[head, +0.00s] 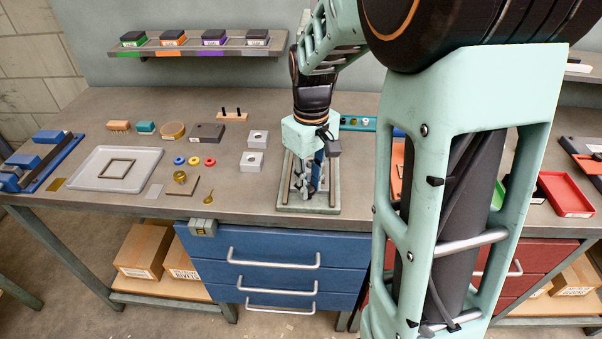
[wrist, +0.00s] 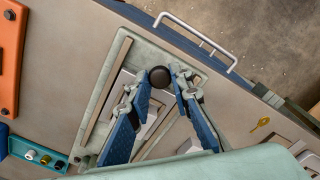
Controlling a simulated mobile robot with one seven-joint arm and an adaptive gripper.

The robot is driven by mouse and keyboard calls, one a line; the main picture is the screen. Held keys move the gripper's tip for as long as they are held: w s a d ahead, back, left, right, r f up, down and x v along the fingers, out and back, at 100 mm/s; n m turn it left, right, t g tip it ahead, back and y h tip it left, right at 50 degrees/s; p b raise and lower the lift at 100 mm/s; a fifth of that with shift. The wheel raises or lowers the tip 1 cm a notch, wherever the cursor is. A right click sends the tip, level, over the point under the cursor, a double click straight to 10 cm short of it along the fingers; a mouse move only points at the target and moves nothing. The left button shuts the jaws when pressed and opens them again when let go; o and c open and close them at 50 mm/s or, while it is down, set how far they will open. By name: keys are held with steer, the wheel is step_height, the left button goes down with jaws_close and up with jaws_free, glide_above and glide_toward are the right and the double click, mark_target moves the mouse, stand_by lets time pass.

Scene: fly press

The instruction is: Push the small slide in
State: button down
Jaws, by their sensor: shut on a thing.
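A pale green press base (head: 282,207) with raised rails lies near the front edge of the bench. In the wrist view, the base (wrist: 188,57) carries dark-edged rails and light metal plates, partly hidden by my fingers. A round black knob (wrist: 160,77) sits on it, between my fingertips. My gripper (head: 312,188) points down over the base, and in the wrist view its blue fingers (wrist: 161,80) are closed around the knob. I cannot tell clearly which plate is the small slide, since the fingers cover much of it.
A grey tray (head: 88,172), coloured rings (head: 194,161) and two light blocks (head: 252,161) lie to the left. A teal holder (head: 357,123) stands behind, and a red tray (head: 566,194) at the right. Blue drawers (head: 272,277) with metal handles are below the front edge.

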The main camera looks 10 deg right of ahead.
mark_target(311, 161)
steer(key=w, duration=0.2)
steer(key=w+d+p, duration=0.1)
steer(key=w, duration=0.1)
steer(key=w+d, duration=0.1)
steer(key=w, duration=0.2)
steer(key=shift+d+r, duration=0.1)
steer(key=c, duration=1.7)
jaws_free()
steer(key=shift+w, duration=0.1)
steer(key=shift+c, duration=0.2)
steer(key=shift+s, duration=0.2)
